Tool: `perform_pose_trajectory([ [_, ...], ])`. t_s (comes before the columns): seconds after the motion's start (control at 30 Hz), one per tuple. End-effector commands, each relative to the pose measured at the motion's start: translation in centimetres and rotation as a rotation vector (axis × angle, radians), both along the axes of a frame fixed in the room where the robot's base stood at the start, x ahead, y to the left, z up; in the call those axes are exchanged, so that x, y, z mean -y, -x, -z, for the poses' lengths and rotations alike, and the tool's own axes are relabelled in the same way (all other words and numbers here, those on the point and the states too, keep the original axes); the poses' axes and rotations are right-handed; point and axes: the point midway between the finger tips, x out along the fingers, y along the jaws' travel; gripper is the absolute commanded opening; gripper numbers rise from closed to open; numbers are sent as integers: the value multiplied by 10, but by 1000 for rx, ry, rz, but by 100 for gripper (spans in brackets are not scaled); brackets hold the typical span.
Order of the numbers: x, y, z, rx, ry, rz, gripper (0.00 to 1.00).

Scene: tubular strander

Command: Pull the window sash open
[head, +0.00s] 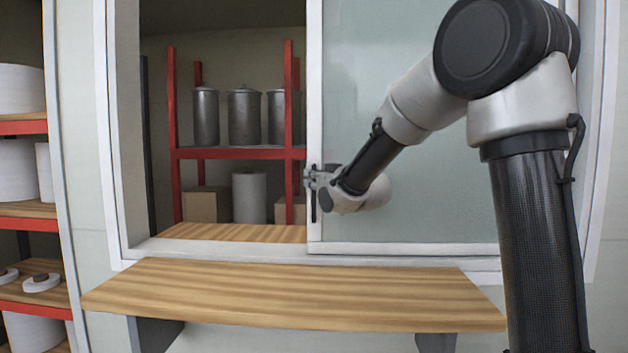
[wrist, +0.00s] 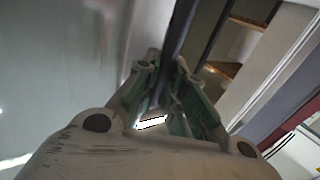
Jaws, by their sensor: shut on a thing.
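The window sash (head: 420,215) is a frosted pane in a white frame, covering the right half of the window; the left half is open to the room behind. A dark upright handle (head: 314,207) sits on the sash's left frame edge. My gripper (head: 312,178) is at this handle and shut on it. In the wrist view, the dark handle bar (wrist: 182,25) runs between the two fingers of my gripper (wrist: 168,72), and the sash pane (wrist: 50,70) fills the left side. The fingers hide part of the handle.
A wooden counter (head: 290,293) juts out below the window. Through the opening stands a red shelf rack (head: 235,153) with metal canisters (head: 244,117). Another red rack with white spools (head: 15,165) stands at the far left. The white window frame (head: 115,130) borders the opening.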

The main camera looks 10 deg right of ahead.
Motion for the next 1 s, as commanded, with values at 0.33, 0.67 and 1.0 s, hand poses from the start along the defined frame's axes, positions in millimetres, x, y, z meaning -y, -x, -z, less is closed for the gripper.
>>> perform_pose_trajectory([
  [0.33,0,0,1,-2,1,0,21],
  [0.67,5,16,-1,1,0,0,21],
  [1.0,25,87,0,0,0,1,21],
])
